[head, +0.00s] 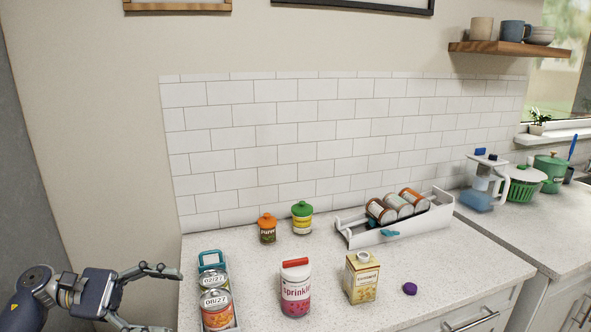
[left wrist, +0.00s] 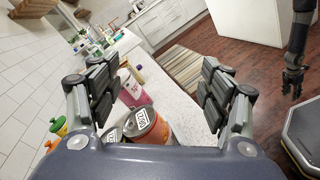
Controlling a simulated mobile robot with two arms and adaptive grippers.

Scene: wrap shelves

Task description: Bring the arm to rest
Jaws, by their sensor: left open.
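My left gripper (head: 160,298) is at the lower left of the head view, with its fingers spread and nothing between them. It is left of the cans and apart from them. In the left wrist view its two fingers (left wrist: 158,92) stand wide apart, with the counter and a can beyond them. My right arm hangs at the right edge of the left wrist view, and its gripper (left wrist: 292,84) is too small and dark to read.
A rack with date-labelled cans (head: 215,303) stands nearest my left gripper. A sprinkles jar (head: 295,290), a carton (head: 362,279), a purple lid (head: 410,288), two small jars (head: 302,219) and a white can rack (head: 405,228) share the counter. Its front middle has bare patches.

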